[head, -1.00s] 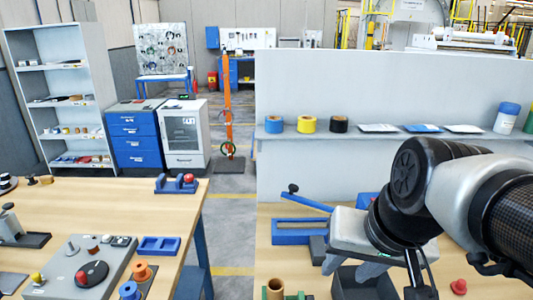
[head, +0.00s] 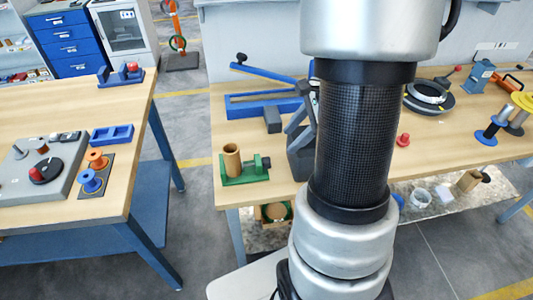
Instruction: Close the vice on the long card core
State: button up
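The long card core (head: 232,158) is a brown, open-topped tube. It stands upright in the small green vice (head: 246,179) near the front left edge of the right bench. The vice's dark screw end (head: 265,163) points right. I cannot tell whether the jaws touch the core. My arm crosses the middle of the head view and hides most of my gripper.
A blue tray with a lever (head: 262,106) and a grey block (head: 272,121) lie behind. A red knob (head: 403,140) is to the right. A floor gap separates the left bench (head: 60,130).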

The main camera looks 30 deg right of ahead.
aim_at(266, 163)
jog(key=b+x, duration=0.2)
jog(key=x, duration=1.1)
jog(key=shift+a+b, duration=0.1)
jog(key=shift+b, duration=0.25)
jog(key=c, duration=0.8)
jog(key=r+p, duration=0.1)
jog(key=p, duration=0.2)
jog(key=shift+g, duration=0.4)
jog(key=g+p, duration=0.1)
jog(key=p, duration=0.2)
jog(key=g+y+p, duration=0.1)
jog(key=p, duration=0.2)
jog(key=shift+w+m+g+p, duration=0.3)
jog(key=shift+g+p, duration=0.1)
jog(key=shift+w+f+g+p, duration=0.15)
jog(key=shift+f+g+p, duration=0.25)
jog(key=shift+g+p, duration=0.3)
jog(key=shift+m, duration=0.3)
